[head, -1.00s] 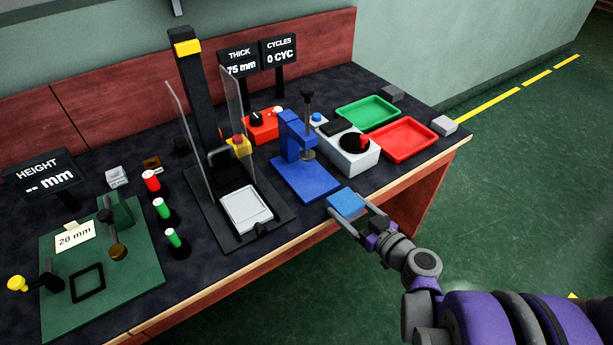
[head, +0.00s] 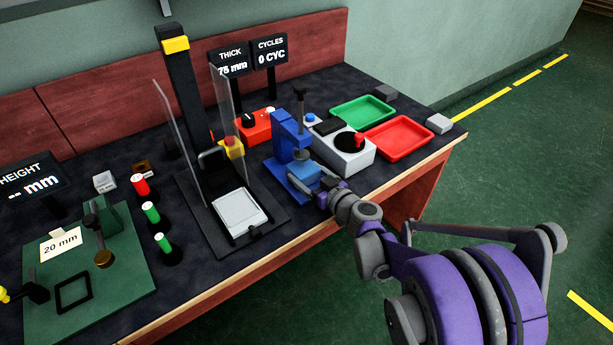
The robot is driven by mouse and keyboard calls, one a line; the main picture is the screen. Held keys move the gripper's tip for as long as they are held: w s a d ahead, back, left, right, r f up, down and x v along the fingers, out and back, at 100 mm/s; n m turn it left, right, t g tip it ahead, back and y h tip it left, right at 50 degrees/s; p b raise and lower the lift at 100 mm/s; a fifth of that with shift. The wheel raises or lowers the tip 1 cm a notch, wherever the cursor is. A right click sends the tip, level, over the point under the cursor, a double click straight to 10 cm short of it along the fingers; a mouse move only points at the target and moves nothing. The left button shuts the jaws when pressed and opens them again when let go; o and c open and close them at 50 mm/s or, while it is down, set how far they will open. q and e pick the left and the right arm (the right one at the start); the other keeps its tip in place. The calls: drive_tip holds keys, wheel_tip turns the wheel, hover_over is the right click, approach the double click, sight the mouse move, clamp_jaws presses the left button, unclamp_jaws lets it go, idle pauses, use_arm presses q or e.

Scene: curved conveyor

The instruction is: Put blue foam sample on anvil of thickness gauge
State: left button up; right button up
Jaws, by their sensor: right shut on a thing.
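The thickness gauge (head: 283,148) is a blue stand on a blue base, with a black-knobbed vertical plunger. The blue foam sample (head: 306,172) is a light blue square block at the gauge, over the front part of its base and just below the plunger. My right gripper (head: 312,184) is shut on the sample and reaches in from the front right. The anvil is hidden behind the sample and the gauge, so I cannot tell whether the sample touches it. My left gripper is not in view.
A press with clear shields (head: 230,110) and a pale plate (head: 240,211) stands left of the gauge. A white box with a red knob (head: 345,150) is close on the right. Green (head: 362,110) and red trays (head: 399,137) lie behind it. The table's front edge runs below my right arm.

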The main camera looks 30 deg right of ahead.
drive_tip(key=shift+f, duration=0.15)
drive_tip(key=shift+f, duration=0.1)
drive_tip(key=o, duration=1.2)
drive_tip(key=shift+c, duration=0.2)
drive_tip(key=shift+s+d+r, duration=0.1)
drive_tip(key=shift+s+r, duration=0.1)
drive_tip(key=shift+s, duration=0.05)
drive_tip(key=s, duration=0.3)
drive_tip(key=s+r+p, duration=0.1)
drive_tip(key=s, duration=0.3)
drive_tip(key=s+p, duration=0.1)
drive_tip(key=s, duration=0.3)
drive_tip(key=shift+s+d+r, duration=0.2)
drive_tip(key=shift+d+r, duration=0.1)
drive_tip(key=shift+d, duration=0.1)
